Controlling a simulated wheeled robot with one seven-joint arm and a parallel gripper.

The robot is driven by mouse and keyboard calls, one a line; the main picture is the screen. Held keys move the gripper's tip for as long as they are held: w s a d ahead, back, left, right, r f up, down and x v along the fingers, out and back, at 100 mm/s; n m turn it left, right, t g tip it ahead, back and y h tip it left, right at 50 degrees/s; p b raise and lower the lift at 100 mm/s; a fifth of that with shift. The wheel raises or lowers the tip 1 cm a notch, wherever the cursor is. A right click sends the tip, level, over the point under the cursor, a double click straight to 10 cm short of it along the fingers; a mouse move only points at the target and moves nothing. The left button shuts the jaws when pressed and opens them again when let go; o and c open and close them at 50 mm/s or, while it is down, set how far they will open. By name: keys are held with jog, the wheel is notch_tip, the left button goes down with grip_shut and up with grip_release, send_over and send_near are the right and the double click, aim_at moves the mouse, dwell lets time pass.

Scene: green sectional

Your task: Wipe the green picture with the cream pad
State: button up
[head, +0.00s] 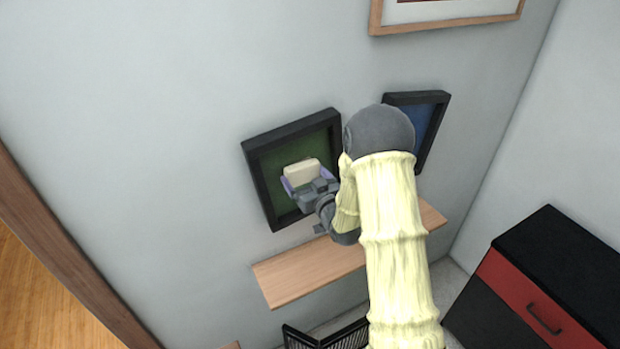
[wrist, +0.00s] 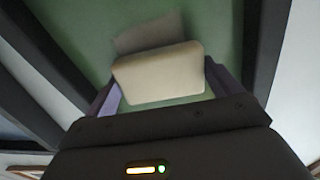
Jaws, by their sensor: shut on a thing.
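The green picture (head: 266,172) hangs on the grey wall in a thick black frame. Its green face fills much of the wrist view (wrist: 85,75). My gripper (head: 306,181) is in front of the picture, its purple fingers shut on the cream pad (head: 301,170). My arm hides part of the frame's right side.
A blue picture (head: 421,122) in a black frame hangs to the right, partly behind my arm. A wooden shelf (head: 305,271) juts from the wall below. A black and red cabinet (head: 565,265) stands at right. A wood-framed picture (head: 445,15) hangs above. Wall left of the green picture is clear.

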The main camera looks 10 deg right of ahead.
aim_at(318, 170)
dwell(0.3)
jog(key=shift+s+a+f+b, duration=0.15)
jog(key=shift+a+b, duration=0.15)
jog(key=shift+a, duration=0.15)
jog(key=shift+s+a+f+b, duration=0.1)
jog(key=shift+a+b, duration=0.2)
jog(key=shift+a, duration=0.15)
jog(key=shift+s+a+b, duration=0.15)
jog(key=shift+a+b, duration=0.1)
jog(key=shift+a, duration=0.25)
jog(key=shift+s+a+b, duration=0.15)
jog(key=shift+a+b, duration=0.1)
jog(key=shift+a, duration=0.25)
jog(key=shift+b, duration=0.45)
jog(key=shift+d, duration=0.1)
jog(key=shift+w+d+r+b, duration=0.15)
jog(key=shift+w+d, duration=0.1)
jog(key=shift+d, duration=0.35)
jog(key=shift+w+d+r+b, duration=0.1)
jog(key=shift+w+d, duration=0.1)
jog(key=shift+d, duration=0.4)
jog(key=shift+w+d+r+b, duration=0.15)
jog(key=shift+w+d, duration=0.1)
jog(key=shift+d, duration=0.35)
